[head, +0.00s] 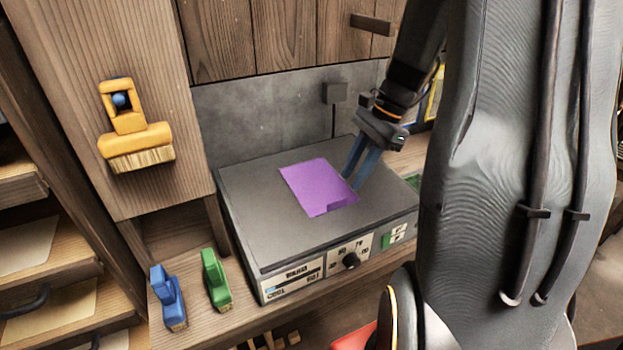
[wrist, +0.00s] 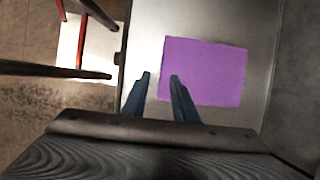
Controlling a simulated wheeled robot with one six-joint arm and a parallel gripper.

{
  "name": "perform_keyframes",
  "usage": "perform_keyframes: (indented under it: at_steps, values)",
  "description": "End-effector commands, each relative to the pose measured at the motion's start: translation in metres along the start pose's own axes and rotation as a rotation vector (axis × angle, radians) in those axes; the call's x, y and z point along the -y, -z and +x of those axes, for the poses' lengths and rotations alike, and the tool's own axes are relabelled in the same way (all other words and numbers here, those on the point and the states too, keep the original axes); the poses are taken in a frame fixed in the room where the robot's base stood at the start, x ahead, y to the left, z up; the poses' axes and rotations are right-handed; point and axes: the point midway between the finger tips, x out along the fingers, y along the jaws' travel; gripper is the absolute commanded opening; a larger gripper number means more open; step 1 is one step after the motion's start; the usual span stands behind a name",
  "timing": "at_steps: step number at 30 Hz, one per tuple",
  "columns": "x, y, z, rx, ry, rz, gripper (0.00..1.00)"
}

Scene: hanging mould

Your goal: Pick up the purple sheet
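The purple sheet (head: 316,187) lies flat on the grey top of a boxy machine (head: 246,206) in the head view. It also shows in the wrist view (wrist: 212,70), to the right of centre. My gripper (head: 352,182) is over the machine top, at the sheet's right edge in the head view. In the wrist view its two blue fingers (wrist: 160,76) are apart with nothing held between them. The right finger overlaps the sheet's lower left part, and the left finger is beside the sheet. Whether the fingertips touch the surface I cannot tell.
A yellow brush (head: 134,140) hangs on the wooden panel. A grey wall (head: 260,110) rises behind the machine. The machine top around the sheet is clear.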

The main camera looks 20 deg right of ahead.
Motion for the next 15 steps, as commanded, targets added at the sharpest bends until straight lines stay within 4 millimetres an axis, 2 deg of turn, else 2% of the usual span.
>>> perform_keyframes:
  at_steps: [7, 15]
  values:
    - [0.002, -0.006, 0.026, 0.003, -0.009, -0.014, 0.26]
    - [0.005, -0.003, 0.052, 0.003, -0.011, -0.015, 0.26]
